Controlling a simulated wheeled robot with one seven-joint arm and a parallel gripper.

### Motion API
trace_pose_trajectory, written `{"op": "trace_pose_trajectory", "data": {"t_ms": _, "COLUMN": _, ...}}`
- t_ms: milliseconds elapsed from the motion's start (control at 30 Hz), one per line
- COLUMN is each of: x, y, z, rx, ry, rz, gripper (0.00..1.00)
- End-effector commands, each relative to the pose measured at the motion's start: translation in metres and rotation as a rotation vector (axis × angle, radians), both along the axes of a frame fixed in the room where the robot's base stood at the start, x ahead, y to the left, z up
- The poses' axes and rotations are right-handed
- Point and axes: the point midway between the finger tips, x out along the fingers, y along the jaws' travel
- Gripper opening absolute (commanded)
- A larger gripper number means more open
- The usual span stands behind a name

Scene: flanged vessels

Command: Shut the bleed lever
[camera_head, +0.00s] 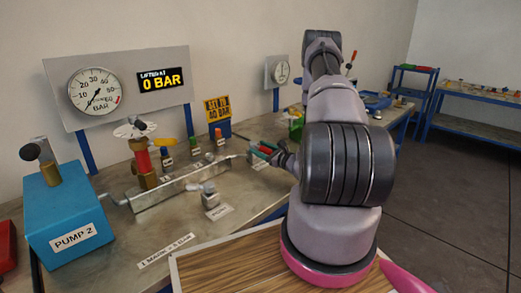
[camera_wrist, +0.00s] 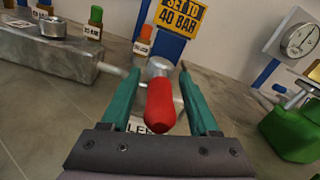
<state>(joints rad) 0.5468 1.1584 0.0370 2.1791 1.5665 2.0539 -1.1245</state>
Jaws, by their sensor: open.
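The bleed lever (camera_wrist: 160,104) has a red grip and a pale metal hub, seen in the wrist view. Its red grip lies between the two teal fingers of my gripper (camera_wrist: 159,72) and points toward the wrist. The fingers are open, with a gap visible on each side of the grip near the tips; contact deeper in is hard to judge. A label partly hidden behind the lever shows only a few letters. In the head view my gripper (camera_head: 264,151) is at the right end of the metal block, and the lever is mostly hidden by the fingers.
A metal block (camera_head: 176,188) with a valve and red-bodied fitting (camera_head: 142,160) runs left to the blue pump (camera_head: 66,215). A gauge (camera_head: 96,91) points near zero; the display (camera_head: 161,80) reads 0 BAR. A yellow sign (camera_wrist: 180,17) stands behind the lever. A green container (camera_wrist: 293,132) is at right.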

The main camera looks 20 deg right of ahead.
Motion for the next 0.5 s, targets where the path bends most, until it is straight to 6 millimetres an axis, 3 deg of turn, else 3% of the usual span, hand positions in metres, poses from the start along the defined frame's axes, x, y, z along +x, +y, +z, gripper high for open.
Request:
{"op": "trace_pose_trajectory", "data": {"t_ms": 100, "x": -0.0002, "y": 0.0000, "z": 0.0001, "rx": 0.000, "ry": 0.000, "rz": 0.000, "gripper": 0.58}}
{"op": "trace_pose_trajectory", "data": {"t_ms": 200, "x": -0.0003, "y": -0.0001, "z": 0.0001, "rx": 0.000, "ry": 0.000, "rz": 0.000, "gripper": 0.19}}
{"op": "trace_pose_trajectory", "data": {"t_ms": 267, "x": -0.0003, "y": -0.0001, "z": 0.0001, "rx": 0.000, "ry": 0.000, "rz": 0.000, "gripper": 0.00}}
{"op": "trace_pose_trajectory", "data": {"t_ms": 500, "x": -0.0004, "y": 0.0000, "z": 0.0000, "rx": 0.000, "ry": 0.000, "rz": 0.000, "gripper": 0.00}}
